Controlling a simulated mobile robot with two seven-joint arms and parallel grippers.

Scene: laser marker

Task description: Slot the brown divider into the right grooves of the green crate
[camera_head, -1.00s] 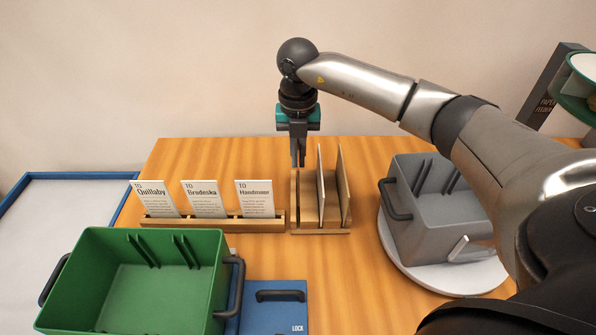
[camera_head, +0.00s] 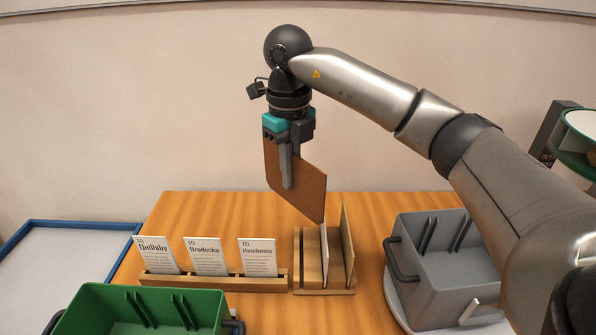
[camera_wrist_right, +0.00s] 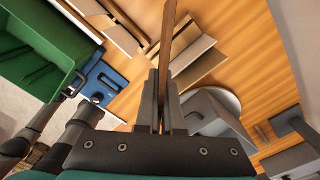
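The brown divider (camera_head: 308,192) hangs tilted in the air above the wooden divider rack (camera_head: 325,291). My right gripper (camera_head: 287,183) is shut on its upper part. In the right wrist view the divider (camera_wrist_right: 171,40) shows edge-on between the fingers (camera_wrist_right: 163,105). The green crate (camera_head: 98,300) is at the lower left, cut off by the picture's bottom edge. Two pairs of ribs form its grooves on the back wall, the right grooves (camera_head: 184,311) and the left ones. The crate also shows in the right wrist view (camera_wrist_right: 38,50). My left gripper is not in view.
Two thin panels stand in the rack below the divider. A card holder (camera_head: 215,283) with three white cards stands left of the rack. A grey crate (camera_head: 440,270) sits on a round white plate at the right. A blue-rimmed tray (camera_head: 70,227) lies at far left.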

